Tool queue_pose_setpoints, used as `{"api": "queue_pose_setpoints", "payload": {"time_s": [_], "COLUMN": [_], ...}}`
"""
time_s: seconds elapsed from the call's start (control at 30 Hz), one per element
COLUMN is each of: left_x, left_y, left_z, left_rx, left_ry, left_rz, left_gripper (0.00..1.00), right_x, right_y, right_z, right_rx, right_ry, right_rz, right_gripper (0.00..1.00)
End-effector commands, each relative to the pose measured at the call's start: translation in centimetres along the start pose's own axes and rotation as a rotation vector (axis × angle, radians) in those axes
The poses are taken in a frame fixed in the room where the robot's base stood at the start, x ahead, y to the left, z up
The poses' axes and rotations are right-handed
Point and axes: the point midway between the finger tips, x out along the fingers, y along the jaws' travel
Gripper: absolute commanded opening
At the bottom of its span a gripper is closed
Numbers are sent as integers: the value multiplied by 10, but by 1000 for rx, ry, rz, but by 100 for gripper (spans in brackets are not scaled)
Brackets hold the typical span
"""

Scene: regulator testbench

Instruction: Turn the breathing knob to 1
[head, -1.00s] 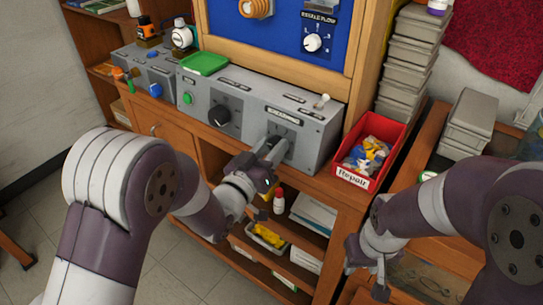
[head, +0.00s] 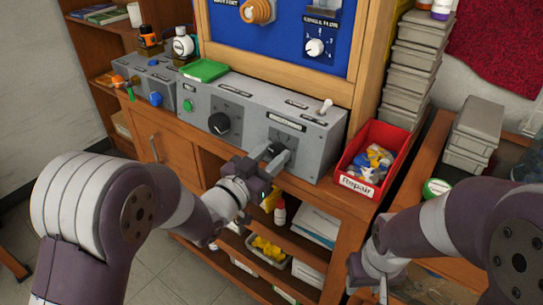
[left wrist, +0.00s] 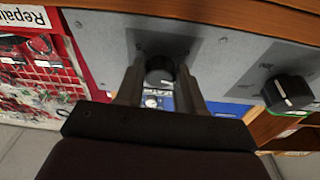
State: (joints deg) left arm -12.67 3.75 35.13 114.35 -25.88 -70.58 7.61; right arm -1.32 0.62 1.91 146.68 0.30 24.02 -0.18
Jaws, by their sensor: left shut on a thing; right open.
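The breathing knob (head: 279,150) is a dark round knob on the right grey panel box, under the "BREATHING" label (head: 288,122). My left gripper (head: 270,154) reaches it from the front and is shut on it. In the left wrist view the knob (left wrist: 160,72) sits between my two fingers (left wrist: 160,85). The fingers and the small scale hide where its pointer stands. My right gripper (head: 368,285) is open and empty at the lower right, well away from the panel and partly cut off by the frame edge.
A red "Repair" bin (head: 361,184) is close on the right. Grey boxes (head: 414,60) are stacked behind it. Open shelves lie below.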

Motion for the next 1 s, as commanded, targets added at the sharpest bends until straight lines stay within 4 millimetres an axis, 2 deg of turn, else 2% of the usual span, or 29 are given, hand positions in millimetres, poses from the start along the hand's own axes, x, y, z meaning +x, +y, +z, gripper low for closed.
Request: {"api": "queue_pose_setpoints", "payload": {"time_s": [0.17, 0.2, 0.27, 0.53, 0.63, 1.0], "left_x": [0, 0, 0, -1, -10, -103], "left_y": [0, 0, 0, 0, -1, -1], "left_z": [1, 1, 1, 0, 0, 0], "left_rx": [-2, -2, -2, -1, -1, -2], "left_ry": [-4, -4, -3, -1, -2, -2], "left_rz": [0, 0, 0, 0, -2, -5], "left_gripper": [7, 47, 63, 63, 63, 63], "right_x": [0, 0, 0, 0, -1, -4], "right_y": [0, 0, 0, 0, 0, 0], "right_z": [0, 0, 0, 0, 0, 0], "right_rx": [0, 0, 0, 0, 0, 0], "right_ry": [0, 0, 0, 0, 0, 0], "right_rz": [0, 0, 0, 0, 0, 0], "right_gripper": [43, 43, 43, 43, 43, 43]}}
